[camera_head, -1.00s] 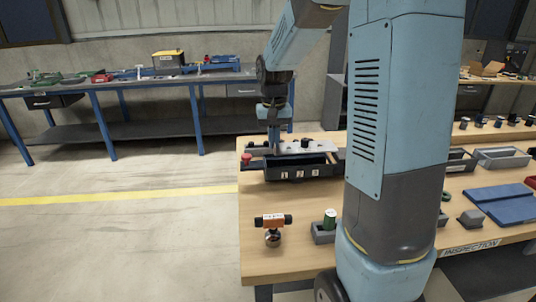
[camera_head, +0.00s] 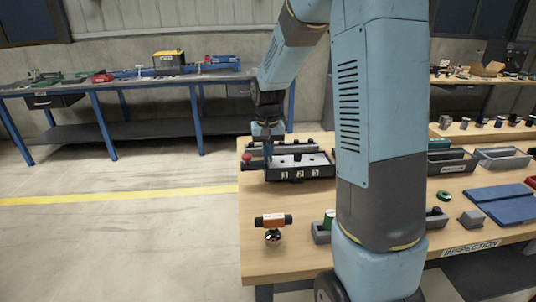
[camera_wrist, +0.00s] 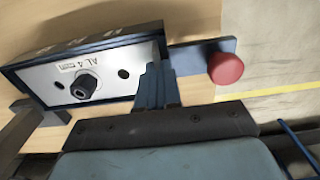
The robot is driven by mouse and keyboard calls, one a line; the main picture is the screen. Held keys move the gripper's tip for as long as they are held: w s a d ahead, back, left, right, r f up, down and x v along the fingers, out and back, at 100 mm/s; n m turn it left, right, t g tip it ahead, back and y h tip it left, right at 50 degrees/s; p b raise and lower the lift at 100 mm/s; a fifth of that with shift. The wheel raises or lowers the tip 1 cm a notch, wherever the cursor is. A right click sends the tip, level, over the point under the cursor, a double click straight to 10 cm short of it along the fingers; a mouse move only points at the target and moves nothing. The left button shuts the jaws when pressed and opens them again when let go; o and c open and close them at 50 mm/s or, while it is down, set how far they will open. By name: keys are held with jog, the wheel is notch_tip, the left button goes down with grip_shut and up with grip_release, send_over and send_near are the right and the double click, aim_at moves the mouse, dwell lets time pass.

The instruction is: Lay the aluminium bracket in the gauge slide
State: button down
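The aluminium bracket is a pale flat plate (camera_head: 307,159) with dark holes; in the wrist view (camera_wrist: 112,84) it carries an "AL 4" label and a black knob stands up through it. It lies within the dark walls of the gauge slide (camera_head: 312,174), whose front is marked 1, 2, 3; the slide also shows in the wrist view (camera_wrist: 92,42). My gripper (camera_wrist: 157,72) points down at the bracket's end and its fingers look closed on the upturned end; it shows at the slide's left end in the head view (camera_head: 267,153). The fingers partly hide that end.
A red knob (camera_wrist: 226,68) on a bar sticks out beside the gripper. An orange-and-black tool (camera_head: 273,221) stands on the near bench. Grey bins (camera_head: 503,158) and a blue case (camera_head: 500,203) are at the right. My arm hides the bench's middle.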

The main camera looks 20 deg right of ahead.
jog(key=c, duration=1.3)
grip_release()
jog(key=shift+c, duration=0.2)
jog(key=shift+r, duration=0.1)
notch_tip(320, 180, up, 11)
jog(key=s+r+n+t, duration=0.1)
jog(key=s+r+t, duration=0.1)
jog(key=s, duration=1.1)
jog(key=s+r+n+t, duration=0.1)
jog(key=s+r+t, duration=0.2)
jog(key=s, duration=1.1)
jog(key=shift+r+t, duration=0.3)
jog(key=shift+r, duration=0.6)
